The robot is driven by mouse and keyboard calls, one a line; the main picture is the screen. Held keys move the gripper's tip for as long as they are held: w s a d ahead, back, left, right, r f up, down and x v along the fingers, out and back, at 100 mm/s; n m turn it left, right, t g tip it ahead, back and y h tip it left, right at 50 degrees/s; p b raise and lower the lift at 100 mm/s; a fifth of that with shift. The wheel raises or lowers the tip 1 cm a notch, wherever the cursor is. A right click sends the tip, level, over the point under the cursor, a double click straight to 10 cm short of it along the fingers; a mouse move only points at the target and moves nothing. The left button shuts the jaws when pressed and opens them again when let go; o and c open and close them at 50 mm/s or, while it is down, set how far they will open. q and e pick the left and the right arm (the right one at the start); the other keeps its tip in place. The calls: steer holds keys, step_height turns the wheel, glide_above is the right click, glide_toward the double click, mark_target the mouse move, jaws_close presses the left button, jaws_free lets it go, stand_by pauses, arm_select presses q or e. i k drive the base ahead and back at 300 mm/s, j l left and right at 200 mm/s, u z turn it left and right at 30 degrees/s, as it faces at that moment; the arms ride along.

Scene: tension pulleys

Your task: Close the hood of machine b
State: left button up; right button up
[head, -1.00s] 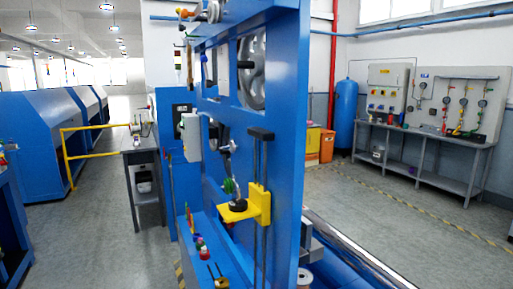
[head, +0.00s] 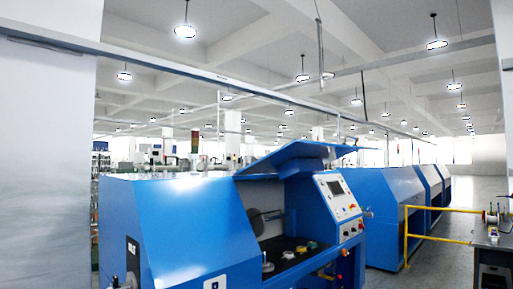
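A blue machine (head: 185,225) stands in the lower middle of the head view. Its blue hood (head: 297,154) is raised and tilted up over an open bay. Inside the bay are a dark floor (head: 290,262), a round dark part (head: 257,222) and small fittings. A light control panel (head: 338,196) with a screen and buttons sits right of the opening. A small white label (head: 216,282) on the front is cut off by the picture's lower edge; I cannot read its letter surely. Neither of my grippers is in view.
More blue machines (head: 385,210) stand in a row at the right. A yellow rail (head: 432,238) stands beside them. A grey bench (head: 492,262) with spools is at the far right. Bare grey floor (head: 452,225) lies between. A pale wall (head: 45,160) fills the left edge.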

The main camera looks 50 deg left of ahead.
mark_target(309, 158)
steer(key=i+j+u, duration=0.15)
steer(key=i+u, duration=0.15)
steer(key=u, duration=0.15)
steer(key=i+u, duration=0.7)
steer(key=u, duration=0.15)
